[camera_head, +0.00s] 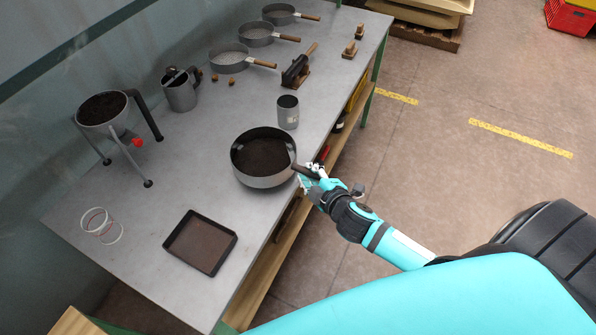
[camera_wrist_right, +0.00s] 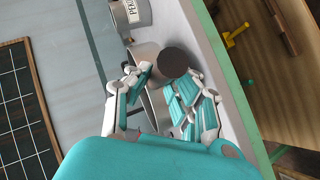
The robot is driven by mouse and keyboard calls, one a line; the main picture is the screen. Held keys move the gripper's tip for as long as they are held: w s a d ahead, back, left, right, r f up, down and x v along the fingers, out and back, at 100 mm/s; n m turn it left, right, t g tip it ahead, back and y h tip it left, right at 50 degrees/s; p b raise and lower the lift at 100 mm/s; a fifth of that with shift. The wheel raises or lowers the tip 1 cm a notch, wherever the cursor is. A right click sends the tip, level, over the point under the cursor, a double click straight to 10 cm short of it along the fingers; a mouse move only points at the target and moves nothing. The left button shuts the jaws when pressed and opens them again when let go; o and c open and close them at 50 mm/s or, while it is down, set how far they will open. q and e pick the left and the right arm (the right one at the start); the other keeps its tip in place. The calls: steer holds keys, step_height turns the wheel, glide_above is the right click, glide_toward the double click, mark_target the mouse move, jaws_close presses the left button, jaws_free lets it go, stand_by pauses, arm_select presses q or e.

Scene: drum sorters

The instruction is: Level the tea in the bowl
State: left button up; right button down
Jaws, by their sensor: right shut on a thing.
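The bowl (camera_head: 262,183) is a round grey metal pan with a short dark handle, near the front edge of the table. Dark brown tea (camera_head: 265,155) covers its bottom; how even its surface is, I cannot tell. My right gripper (camera_head: 314,173) is shut on the handle, on the bowl's right side. In the right wrist view, the fingers of my right gripper (camera_wrist_right: 165,88) close around the handle (camera_wrist_right: 173,61), whose dark round end faces the camera. Whether the bowl rests on the table or is slightly raised, I cannot tell. My left gripper is not in view.
A grey can (camera_head: 288,113) stands just behind the bowl. A dark tray (camera_head: 230,252) lies front left. A drum on legs (camera_head: 103,108), a metal jug (camera_head: 180,93) and several handled sieves (camera_head: 229,58) stand farther back. The table (camera_head: 190,160) is clear left of the bowl.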

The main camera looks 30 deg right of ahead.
steer(key=shift+s+d+r, duration=0.2)
steer(key=shift+s+d, duration=0.8)
steer(key=shift+s, duration=0.1)
steer(key=shift+s+r, duration=0.15)
steer(key=r+p, duration=0.4)
steer(key=shift+s+d, duration=0.15)
steer(key=shift+d, duration=0.05)
steer(key=shift+f, duration=0.15)
steer(key=shift+b, duration=0.4)
